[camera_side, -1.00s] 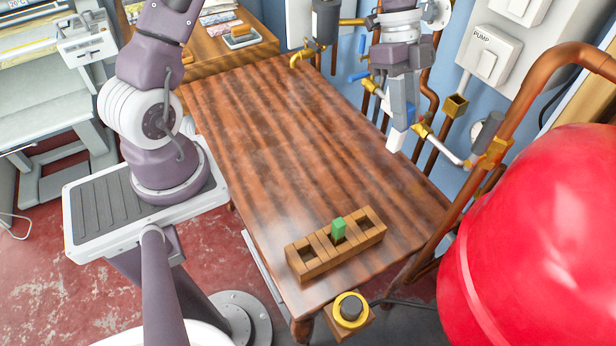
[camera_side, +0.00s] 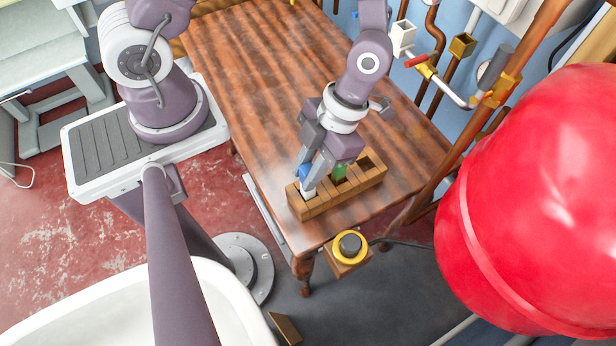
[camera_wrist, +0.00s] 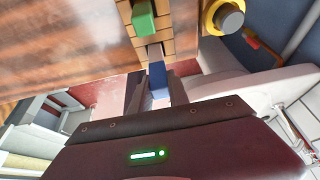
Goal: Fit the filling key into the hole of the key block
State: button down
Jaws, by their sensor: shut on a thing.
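The wooden key block (camera_side: 326,203) lies near the table's front end and has a row of openings. A green piece (camera_side: 339,172) stands in its middle opening; it also shows in the wrist view (camera_wrist: 143,17). My gripper (camera_side: 313,178) is shut on a key with a blue upper part (camera_side: 305,172) and a pale lower part. It holds the key upright at the block's left-end opening. The key's lower end is at or inside that opening; how deep I cannot tell. The wrist view shows the blue part (camera_wrist: 158,70) in line with the block (camera_wrist: 167,47). The right-end opening looks empty.
A yellow-ringed button (camera_side: 349,246) sits just off the table's front end. A large red rounded body (camera_side: 540,200) and copper pipes (camera_side: 470,120) stand to the right. The wooden table top (camera_side: 260,90) behind the block is clear.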

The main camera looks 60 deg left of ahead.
jog(key=shift+f, duration=1.15)
jog(key=c, duration=1.3)
grip_release()
jog(key=shift+o, duration=0.2)
jog(key=v, duration=1.2)
jog(key=s+a+r+m+t, duration=0.2)
jog(key=r+m, duration=0.4)
jog(key=m, duration=0.6)
jog(key=s+a+r+m+t, duration=0.2)
jog(key=a+r+m+t, duration=0.2)
jog(key=m, duration=0.8)
jog(key=s+a+r+m+t, duration=0.3)
jog(key=r+m, duration=0.6)
jog(key=m, duration=0.3)
jog(key=shift+a+t, duration=0.6)
jog(key=shift+a, duration=0.35)
